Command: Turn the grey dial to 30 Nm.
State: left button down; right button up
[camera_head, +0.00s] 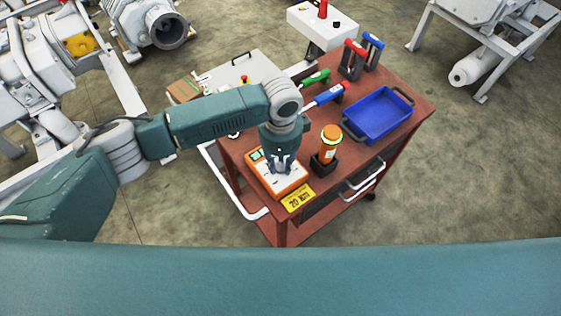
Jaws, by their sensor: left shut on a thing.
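My left gripper (283,165) points down over an orange and white device (291,184) at the near left corner of the red-brown cart (255,228). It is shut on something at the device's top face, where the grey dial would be. The dial itself is hidden by the fingers, so its setting cannot be read. A small green display (256,155) shows at the device's left end. A yellow label (297,200) in front of the device carries dark print that appears to show a number and Nm. My right gripper is not in view.
A blue tray (379,116) lies further right. Green- and blue-handled tools (328,95) lie behind my gripper.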

aim_at(281, 166)
pick_arm(q)
jog(key=shift+w+d+r, duration=0.1)
jog(key=shift+r, duration=0.05)
jog(key=c, duration=1.4)
grip_release()
jog(key=shift+c, duration=0.2)
jog(key=shift+r, duration=0.15)
notch_tip(281, 166, up, 12)
jog(key=shift+f, duration=0.2)
